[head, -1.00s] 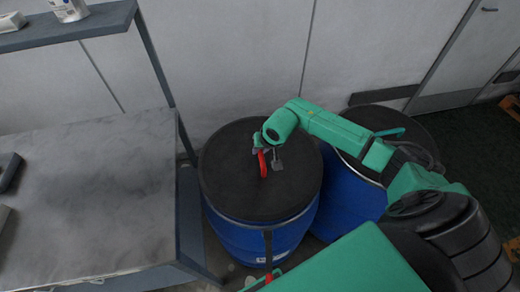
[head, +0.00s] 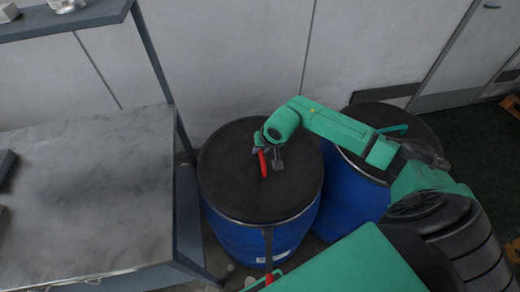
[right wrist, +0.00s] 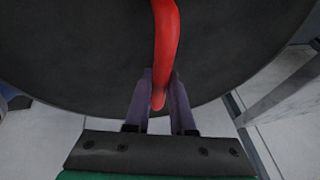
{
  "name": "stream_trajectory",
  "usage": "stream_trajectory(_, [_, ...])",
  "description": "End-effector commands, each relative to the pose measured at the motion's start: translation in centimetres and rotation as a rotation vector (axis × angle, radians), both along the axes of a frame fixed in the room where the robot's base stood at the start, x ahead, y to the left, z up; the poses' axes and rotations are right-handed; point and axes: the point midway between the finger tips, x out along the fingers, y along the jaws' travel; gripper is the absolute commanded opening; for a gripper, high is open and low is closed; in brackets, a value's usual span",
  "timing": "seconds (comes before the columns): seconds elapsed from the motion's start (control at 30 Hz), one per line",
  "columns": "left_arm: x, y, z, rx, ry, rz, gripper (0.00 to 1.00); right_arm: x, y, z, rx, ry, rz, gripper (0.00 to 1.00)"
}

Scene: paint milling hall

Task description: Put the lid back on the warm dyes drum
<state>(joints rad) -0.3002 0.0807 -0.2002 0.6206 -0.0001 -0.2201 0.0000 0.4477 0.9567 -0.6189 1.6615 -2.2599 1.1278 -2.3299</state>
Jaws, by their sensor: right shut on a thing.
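A black round lid (head: 225,175) with a red handle (head: 263,163) covers the top of the front blue drum (head: 245,240). My right gripper (head: 270,160) is over the lid's middle, shut on the red handle. In the right wrist view the red handle (right wrist: 165,45) runs between the two fingers (right wrist: 158,95), with the dark lid (right wrist: 80,55) behind it. The lid looks level and lined up with the drum's rim; I cannot tell whether it is fully seated. The drum's label is too small to read. My left gripper is not in view.
A second blue drum (head: 345,200) with a black lid and teal handle (head: 393,129) stands close behind to the right, partly hidden by my right arm. A grey-topped bench (head: 90,190) with a shelf (head: 75,22) stands left. A pale wall is behind.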

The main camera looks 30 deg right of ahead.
Motion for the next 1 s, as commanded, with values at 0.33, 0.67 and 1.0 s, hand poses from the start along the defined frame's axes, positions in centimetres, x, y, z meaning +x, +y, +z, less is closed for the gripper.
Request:
stream_trajectory(0.33, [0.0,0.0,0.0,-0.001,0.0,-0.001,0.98,0.1,0.0,0.2,0.002,-0.004,0.001,0.0])
stream_trajectory(0.67, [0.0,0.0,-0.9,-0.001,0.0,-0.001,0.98,0.1,0.0,-0.1,0.001,-0.003,-0.001,0.0])
stream_trajectory(1.0, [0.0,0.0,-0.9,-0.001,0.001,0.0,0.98,0.1,0.0,-0.1,0.001,-0.003,-0.001,0.0])
